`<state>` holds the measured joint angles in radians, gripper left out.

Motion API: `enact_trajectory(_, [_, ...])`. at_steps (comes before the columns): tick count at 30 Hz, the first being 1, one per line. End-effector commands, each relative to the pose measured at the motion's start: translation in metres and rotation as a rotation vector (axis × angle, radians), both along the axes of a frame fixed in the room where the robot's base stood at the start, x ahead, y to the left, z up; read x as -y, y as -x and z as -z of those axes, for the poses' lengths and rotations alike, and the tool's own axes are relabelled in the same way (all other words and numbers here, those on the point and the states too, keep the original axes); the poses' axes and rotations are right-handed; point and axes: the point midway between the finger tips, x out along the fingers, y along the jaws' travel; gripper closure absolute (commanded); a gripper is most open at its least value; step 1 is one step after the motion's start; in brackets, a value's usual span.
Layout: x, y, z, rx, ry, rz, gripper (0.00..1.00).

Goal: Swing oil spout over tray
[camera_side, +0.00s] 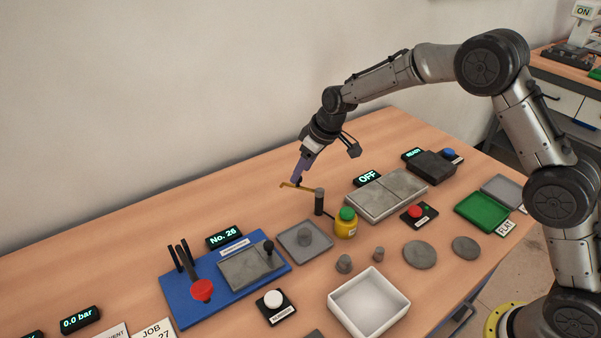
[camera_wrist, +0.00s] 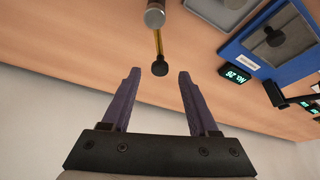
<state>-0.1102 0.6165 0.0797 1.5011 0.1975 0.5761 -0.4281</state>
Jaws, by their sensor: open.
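The oil spout is a thin brass arm (camera_side: 290,185) on a dark upright post (camera_side: 319,203). The arm points left and away from the grey tray. In the wrist view, the brass arm (camera_wrist: 158,42) runs from the post top (camera_wrist: 155,18) to a black knob (camera_wrist: 160,68). My gripper (camera_side: 297,181) is at the spout's free end; its purple fingers are open in the wrist view (camera_wrist: 158,75). The knob shows between the fingertips; contact cannot be told.
A yellow jar with a green lid (camera_side: 346,224) stands close right of the post. A blue fixture (camera_side: 185,301) with a red knob lies left of the grey tray. A white bin (camera_side: 341,307), green tray (camera_side: 482,212) and grey slabs (camera_side: 375,207) lie around. Bare table lies behind the spout.

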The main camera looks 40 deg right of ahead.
Motion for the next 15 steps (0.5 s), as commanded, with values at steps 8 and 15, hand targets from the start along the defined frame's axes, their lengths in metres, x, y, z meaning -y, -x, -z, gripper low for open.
enact_trajectory(8, [-0.003,-0.007,0.018,0.001,0.0,0.0,0.4])
enact_trajectory(15, [-0.003,-0.008,0.018,0.002,-0.001,0.0,0.4])
